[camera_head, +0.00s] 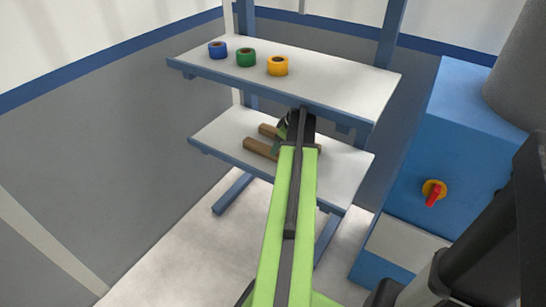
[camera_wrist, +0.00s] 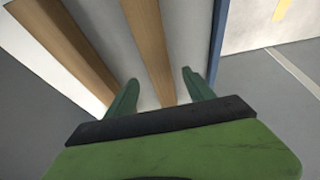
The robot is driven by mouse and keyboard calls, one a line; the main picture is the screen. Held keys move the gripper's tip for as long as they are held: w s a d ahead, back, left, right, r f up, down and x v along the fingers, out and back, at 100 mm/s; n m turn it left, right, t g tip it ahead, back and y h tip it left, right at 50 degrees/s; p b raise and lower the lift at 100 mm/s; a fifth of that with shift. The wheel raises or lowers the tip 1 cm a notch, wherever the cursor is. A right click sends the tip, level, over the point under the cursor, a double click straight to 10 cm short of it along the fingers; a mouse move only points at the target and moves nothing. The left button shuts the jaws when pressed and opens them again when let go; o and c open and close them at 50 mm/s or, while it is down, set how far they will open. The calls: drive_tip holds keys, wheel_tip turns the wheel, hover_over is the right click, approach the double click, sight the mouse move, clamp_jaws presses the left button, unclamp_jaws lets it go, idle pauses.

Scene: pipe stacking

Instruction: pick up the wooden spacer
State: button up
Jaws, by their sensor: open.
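Two wooden spacers lie side by side on the lower shelf in the head view, a nearer one (camera_head: 261,148) and a farther one (camera_head: 267,130). My arm covers their right parts. In the wrist view one spacer (camera_wrist: 150,45) runs up the middle and the other (camera_wrist: 66,44) lies to the left. My gripper (camera_wrist: 160,77) is open, with one green finger on each side of the middle spacer's near end. Gaps show between that spacer and both fingers. In the head view my gripper (camera_head: 283,128) is over the lower shelf, partly hidden.
The upper shelf (camera_head: 335,82) overhangs the lower shelf (camera_head: 222,128) above my arm. Blue (camera_head: 217,49), green (camera_head: 245,57) and yellow (camera_head: 277,66) tape rolls stand on it. A blue cabinet (camera_head: 440,130) with a red knob (camera_head: 433,193) stands at the right.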

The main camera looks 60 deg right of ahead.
drive_tip(key=shift+w, duration=0.3)
drive_tip(key=b+x, duration=0.5)
drive_tip(key=shift+s+f, duration=0.1)
drive_tip(key=shift+f, duration=0.1)
drive_tip(key=shift+r, duration=0.2)
clamp_jaws()
